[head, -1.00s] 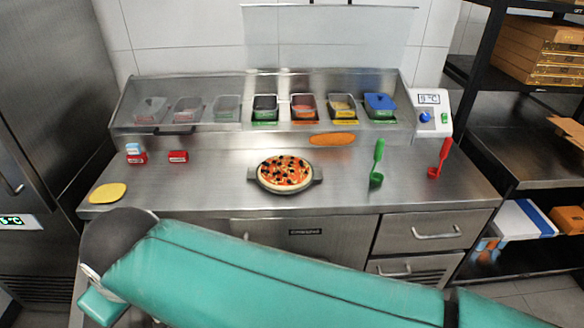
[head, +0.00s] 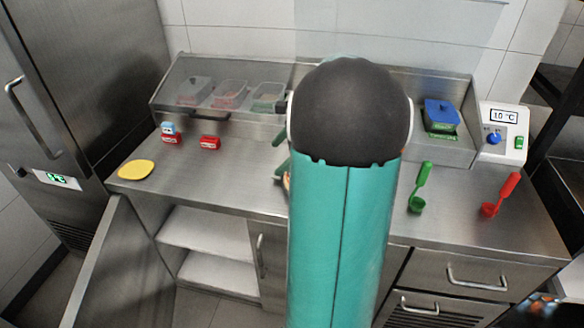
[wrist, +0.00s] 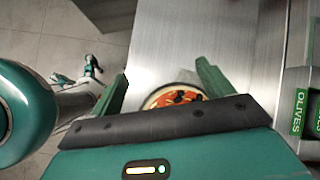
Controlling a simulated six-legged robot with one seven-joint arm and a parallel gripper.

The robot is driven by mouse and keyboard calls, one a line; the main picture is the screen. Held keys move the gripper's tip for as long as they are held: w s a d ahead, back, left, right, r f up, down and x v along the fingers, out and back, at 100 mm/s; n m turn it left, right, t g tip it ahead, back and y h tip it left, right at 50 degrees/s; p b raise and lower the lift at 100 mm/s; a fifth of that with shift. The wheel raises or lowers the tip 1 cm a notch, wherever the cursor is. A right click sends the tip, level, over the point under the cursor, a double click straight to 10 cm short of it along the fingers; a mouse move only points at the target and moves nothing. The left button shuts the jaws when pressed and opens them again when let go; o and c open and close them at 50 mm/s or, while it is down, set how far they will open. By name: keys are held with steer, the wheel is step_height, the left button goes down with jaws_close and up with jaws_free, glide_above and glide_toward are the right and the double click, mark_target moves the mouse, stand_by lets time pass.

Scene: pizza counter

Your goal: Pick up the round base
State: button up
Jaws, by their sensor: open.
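A flat, yellow round base (head: 136,170) lies on the counter near its front left corner in the head view. A round pizza with red and dark toppings (wrist: 177,97) shows in the wrist view between and beyond my fingers, partly hidden by my gripper's body. My gripper (wrist: 161,68) is open, with nothing held between its green fingers. In the head view my gripper (head: 281,151) is mostly hidden behind my arm, over the middle of the counter and well right of the yellow base. My arm also hides most of the pizza there.
Topping bins (head: 229,93) stand along the back. A green ladle (head: 418,190) and a red ladle (head: 500,195) stand at right. A cabinet door (head: 115,265) hangs open below the counter's left side.

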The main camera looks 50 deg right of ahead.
steer(key=s+d+f+m, duration=0.1)
steer(key=d, duration=0.2)
steer(key=s+d+f+m+t, duration=0.1)
steer(key=d+m, duration=0.1)
steer(key=d, duration=0.1)
steer(key=s+d+f+m, duration=0.1)
steer(key=d+m, duration=0.1)
steer(key=shift+d+f+t, duration=0.4)
steer(key=shift+s+d+f, duration=0.15)
steer(key=x, duration=0.8)
steer(key=shift+w+r+x, duration=0.15)
steer(key=shift+w+x, duration=0.05)
steer(key=shift+x, duration=1.2)
steer(key=shift+w+r+x, duration=0.15)
steer(key=shift+x, duration=1.25)
steer(key=shift+d, duration=0.1)
steer(key=c, duration=1.3)
steer(key=shift+r, duration=0.15)
